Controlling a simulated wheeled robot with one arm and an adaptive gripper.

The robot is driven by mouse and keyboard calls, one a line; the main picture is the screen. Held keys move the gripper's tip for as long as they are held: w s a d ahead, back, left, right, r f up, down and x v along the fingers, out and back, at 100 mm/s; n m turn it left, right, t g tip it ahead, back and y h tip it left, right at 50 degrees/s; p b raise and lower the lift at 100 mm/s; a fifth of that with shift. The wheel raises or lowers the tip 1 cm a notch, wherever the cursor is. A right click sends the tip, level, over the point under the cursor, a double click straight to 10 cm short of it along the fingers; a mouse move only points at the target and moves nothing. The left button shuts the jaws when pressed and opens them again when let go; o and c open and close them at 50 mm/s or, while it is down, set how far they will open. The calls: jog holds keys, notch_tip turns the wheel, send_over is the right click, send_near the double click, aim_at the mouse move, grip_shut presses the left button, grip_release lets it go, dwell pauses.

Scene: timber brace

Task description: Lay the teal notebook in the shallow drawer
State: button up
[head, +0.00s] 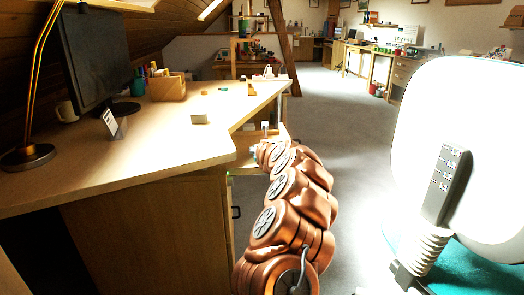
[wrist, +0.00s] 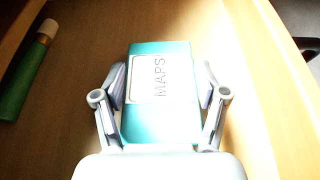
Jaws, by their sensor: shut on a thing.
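The teal notebook (wrist: 165,105), with a white label reading MAPS, lies between the two fingers of my gripper (wrist: 163,88) in the wrist view. The fingers are shut on its left and right sides. Below it is the pale wooden floor of the shallow drawer (wrist: 95,60), with a side wall (wrist: 285,85) on the right. I cannot tell whether the notebook touches the floor. In the head view the drawer (head: 243,160) shows at the desk's right side, partly behind my arm; the notebook is not visible there.
A green cylinder with a pale cap (wrist: 25,75) lies left of the notebook, apart from it. The desk (head: 150,140) carries a monitor (head: 95,55), a lamp (head: 28,155) and a small pale block (head: 200,118). A white chair (head: 450,150) stands right; grey floor (head: 345,140) lies between.

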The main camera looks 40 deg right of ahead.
jog(key=o, duration=1.2)
jog(key=shift+s, duration=0.1)
jog(key=shift+s+a+r, duration=0.4)
jog(key=shift+s+r, duration=0.1)
jog(key=shift+s+a+r, duration=0.15)
jog(key=shift+s+a, duration=0.35)
jog(key=shift+a, duration=0.1)
jog(key=shift+v, duration=4.2)
jog(key=shift+s+a, duration=0.1)
jog(key=shift+s, duration=0.15)
